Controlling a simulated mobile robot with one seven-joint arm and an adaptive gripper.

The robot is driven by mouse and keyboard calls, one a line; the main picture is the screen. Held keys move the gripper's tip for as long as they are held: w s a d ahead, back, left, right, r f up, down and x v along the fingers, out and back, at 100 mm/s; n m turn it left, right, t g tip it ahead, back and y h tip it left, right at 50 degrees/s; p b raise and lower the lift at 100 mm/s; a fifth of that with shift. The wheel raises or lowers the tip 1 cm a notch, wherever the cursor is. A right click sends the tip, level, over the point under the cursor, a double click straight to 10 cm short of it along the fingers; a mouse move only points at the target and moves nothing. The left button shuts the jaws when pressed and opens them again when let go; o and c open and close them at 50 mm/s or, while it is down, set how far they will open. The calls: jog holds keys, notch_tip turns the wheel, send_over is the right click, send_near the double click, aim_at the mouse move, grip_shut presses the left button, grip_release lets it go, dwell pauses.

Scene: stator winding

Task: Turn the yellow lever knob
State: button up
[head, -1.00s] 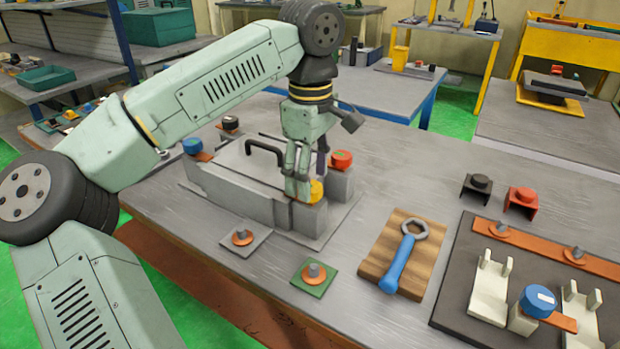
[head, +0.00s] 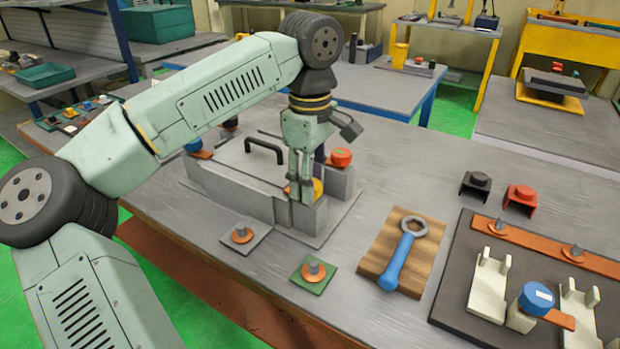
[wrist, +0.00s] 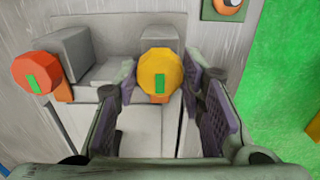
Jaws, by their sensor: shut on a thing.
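The yellow lever knob (wrist: 160,74) is a round faceted knob with a green mark on its face. It sits at the near right corner of the grey box-shaped fixture (head: 235,190). In the head view the yellow knob (head: 318,188) is partly hidden behind the fingers. My gripper (wrist: 160,95) points down with its purple-lined fingers on either side of the knob, shut on it. In the head view my gripper (head: 300,190) is at the fixture's near right end. The knob's lever is mostly hidden.
An orange-red knob (head: 341,157) stands close behind my gripper, also on the fixture. A black handle (head: 265,148) rises from the fixture's top. A blue wrench (head: 402,255) lies on a wooden board (head: 374,262) to the right. Small posts on plates stand in front.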

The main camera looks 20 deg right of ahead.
jog(key=c, duration=0.3)
